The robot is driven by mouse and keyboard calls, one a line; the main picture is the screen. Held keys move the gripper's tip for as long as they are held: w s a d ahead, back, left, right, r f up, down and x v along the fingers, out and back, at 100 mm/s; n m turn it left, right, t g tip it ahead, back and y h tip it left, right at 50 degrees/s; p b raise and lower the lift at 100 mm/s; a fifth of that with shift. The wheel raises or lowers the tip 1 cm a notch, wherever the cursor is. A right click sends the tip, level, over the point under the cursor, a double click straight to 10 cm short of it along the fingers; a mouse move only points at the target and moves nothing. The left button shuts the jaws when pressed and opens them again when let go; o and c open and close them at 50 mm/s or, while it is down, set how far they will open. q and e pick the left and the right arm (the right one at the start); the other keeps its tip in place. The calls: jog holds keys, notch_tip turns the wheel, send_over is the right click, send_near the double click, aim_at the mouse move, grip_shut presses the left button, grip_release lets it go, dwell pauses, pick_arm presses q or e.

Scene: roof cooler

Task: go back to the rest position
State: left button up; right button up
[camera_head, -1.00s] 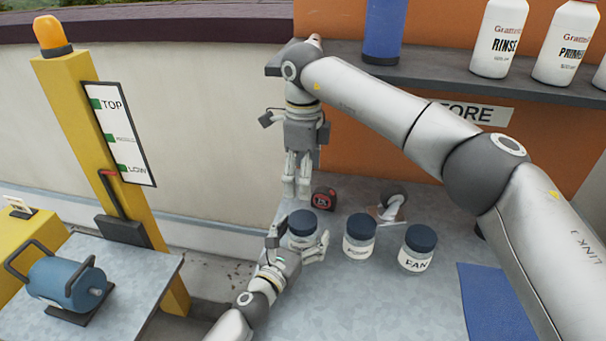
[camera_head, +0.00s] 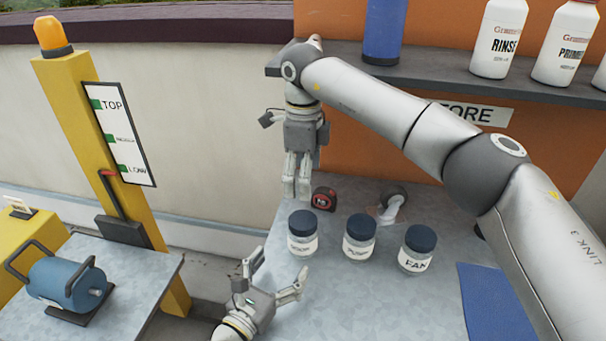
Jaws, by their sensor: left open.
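My left gripper (camera_head: 277,274) comes in from the bottom of the head view. Its fingers are spread, with nothing between them, in front of the leftmost jar. That jar (camera_head: 303,243) stands upright on the grey worktop (camera_head: 380,305), with a dark blue lid and a white label. My left gripper is apart from it. My right arm reaches across from the right. Its gripper (camera_head: 297,192) points down behind the jars, near the wall. Its two fingers look near each other, but the angle hides the gap.
Two more lidded jars, a middle one (camera_head: 359,246) and one labelled FAN (camera_head: 417,257), stand to the right. A tape measure (camera_head: 324,198) lies behind them. A blue mat (camera_head: 505,300) lies right. Bottles stand on a shelf (camera_head: 450,75). A blue motor-like unit (camera_head: 65,286) sits left.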

pick_arm(q)
jog(key=shift+s+a, duration=0.2)
jog(key=shift+s, duration=0.2)
